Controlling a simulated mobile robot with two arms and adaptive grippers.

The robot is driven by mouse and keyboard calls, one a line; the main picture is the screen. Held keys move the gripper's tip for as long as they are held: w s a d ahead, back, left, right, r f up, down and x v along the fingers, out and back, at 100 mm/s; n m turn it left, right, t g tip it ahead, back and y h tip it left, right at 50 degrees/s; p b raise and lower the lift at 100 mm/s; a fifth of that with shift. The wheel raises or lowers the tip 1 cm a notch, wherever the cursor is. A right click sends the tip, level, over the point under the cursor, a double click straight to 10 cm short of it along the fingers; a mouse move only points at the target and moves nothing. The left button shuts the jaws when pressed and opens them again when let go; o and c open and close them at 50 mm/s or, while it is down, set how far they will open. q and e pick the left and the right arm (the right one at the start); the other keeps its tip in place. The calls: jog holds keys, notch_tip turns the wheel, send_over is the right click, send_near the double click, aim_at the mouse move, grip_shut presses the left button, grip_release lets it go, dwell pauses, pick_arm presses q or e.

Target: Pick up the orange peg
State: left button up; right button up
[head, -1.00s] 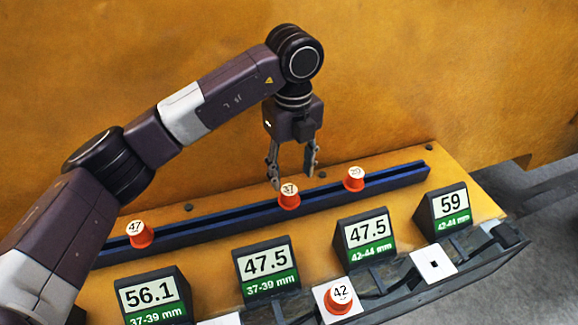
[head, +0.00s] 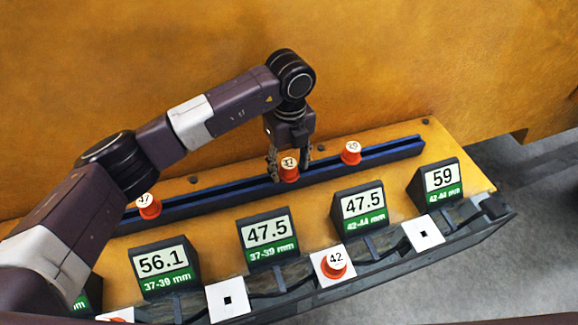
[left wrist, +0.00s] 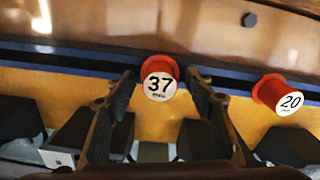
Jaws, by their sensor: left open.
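Several orange pegs with white numbered tops are in view. The peg marked 37 (head: 288,170) stands in the dark blue rail (head: 235,191); it also shows in the left wrist view (left wrist: 160,78). My left gripper (head: 290,176) is open and lowered around this peg, with one finger on each side. In the left wrist view the fingers (left wrist: 162,88) stand apart from the peg, with gaps on both sides. Peg 20 (head: 351,153) stands to the right in the rail, peg 47 (head: 149,206) to the left. Peg 42 (head: 333,264) sits on a white square plate. My right gripper is not in view.
Number signs stand in front of the rail: 56.1 (head: 163,266), 47.5 (head: 267,236), another 47.5 (head: 362,210) and 59 (head: 440,186). White plates with a black square hole, empty, lie at the front (head: 228,300) and right (head: 423,233). An orange wall (head: 430,60) rises behind.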

pick_arm(q)
jog(key=c, duration=1.3)
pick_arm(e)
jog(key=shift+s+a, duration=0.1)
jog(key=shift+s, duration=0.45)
pick_arm(q)
jog(key=shift+r, duration=0.1)
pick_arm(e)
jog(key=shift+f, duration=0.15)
pick_arm(q)
jog(key=shift+w+r+b, duration=0.1)
jog(key=shift+r+b, duration=0.2)
jog(key=shift+r, duration=0.35)
notch_tip(320, 180, up, 12)
jog(key=b, duration=0.4)
notch_tip(320, 180, up, 6)
send_over(290, 163)
jog(key=shift+r, duration=0.25)
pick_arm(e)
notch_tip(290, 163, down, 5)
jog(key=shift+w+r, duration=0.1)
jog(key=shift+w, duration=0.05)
